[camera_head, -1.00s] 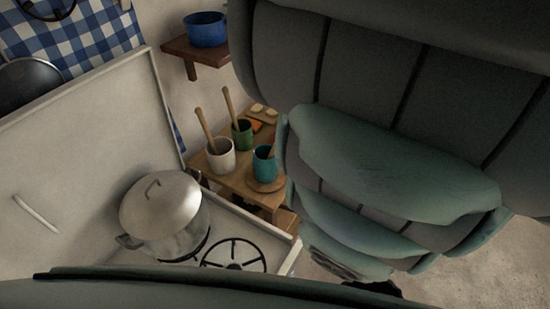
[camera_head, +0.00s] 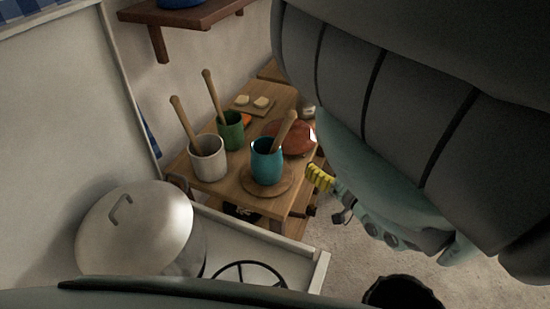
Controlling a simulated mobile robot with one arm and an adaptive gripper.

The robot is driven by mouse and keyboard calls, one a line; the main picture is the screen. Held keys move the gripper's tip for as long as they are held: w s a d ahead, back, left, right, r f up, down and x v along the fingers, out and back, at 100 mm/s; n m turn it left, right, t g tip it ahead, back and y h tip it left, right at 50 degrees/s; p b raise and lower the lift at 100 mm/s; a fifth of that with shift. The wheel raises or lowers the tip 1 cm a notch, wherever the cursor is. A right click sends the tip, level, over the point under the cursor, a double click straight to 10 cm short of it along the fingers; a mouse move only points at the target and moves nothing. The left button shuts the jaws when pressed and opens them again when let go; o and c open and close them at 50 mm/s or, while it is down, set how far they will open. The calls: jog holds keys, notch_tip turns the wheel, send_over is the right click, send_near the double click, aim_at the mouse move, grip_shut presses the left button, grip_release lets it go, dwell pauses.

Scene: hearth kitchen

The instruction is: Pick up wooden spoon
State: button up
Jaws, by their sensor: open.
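Three wooden handles stand in cups on a wooden table (camera_head: 213,187); their lower ends are hidden, so I cannot tell which belong to spoons. One wooden handle (camera_head: 184,122) leans in a white cup (camera_head: 209,165), another (camera_head: 212,95) in a green cup (camera_head: 232,136). A shorter, thicker one (camera_head: 284,131) leans right in a teal cup (camera_head: 266,166), which stands on a round wooden board (camera_head: 285,186). My gripper (camera_head: 328,192) shows only partly at the end of my arm, right of the teal cup. It is open, apart from the handles, with a yellow ridged part visible.
A stove with a lidded pot (camera_head: 135,228) and a burner grate (camera_head: 245,266) is in front, left of the table. A reddish dish (camera_head: 290,137) and a small board (camera_head: 250,106) lie behind the cups. A wall shelf (camera_head: 185,14) hangs above. Floor (camera_head: 345,262) shows at right.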

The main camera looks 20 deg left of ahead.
aim_at(285, 134)
jog(key=x, duration=0.4)
jog(key=b+x, duration=0.1)
jog(key=x, duration=0.8)
jog(key=shift+s+a+b, duration=0.2)
jog(key=shift+a+b, duration=0.15)
jog(key=shift+b, duration=0.05)
jog(key=shift+x, duration=1.15)
jog(key=shift+o, duration=0.4)
jog(key=shift+f, duration=0.1)
grip_shut()
